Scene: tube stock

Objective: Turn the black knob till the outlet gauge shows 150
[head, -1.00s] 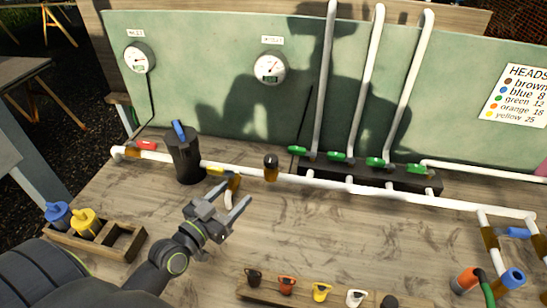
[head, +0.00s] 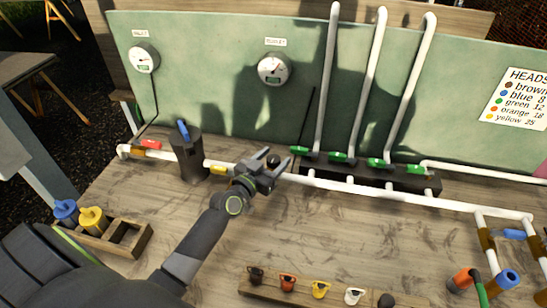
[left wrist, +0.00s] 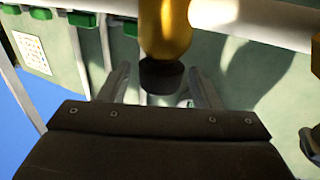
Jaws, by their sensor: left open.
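The black knob (head: 274,161) sits on the brass regulator body in the white pipe line, partly hidden by my left gripper (head: 275,170). In the left wrist view the knob (left wrist: 161,77) hangs from the brass body (left wrist: 165,30) between the two open fingers (left wrist: 160,84). A gap shows on each side; I see no clear contact. The outlet gauge (head: 273,69) is on the green panel above the knob; its needle points up and right, and its digits are too small to read. My right gripper is not in view.
The inlet gauge (head: 144,58) is at the left. A black manifold (head: 370,171) with green valves is at the right. The bench middle is clear.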

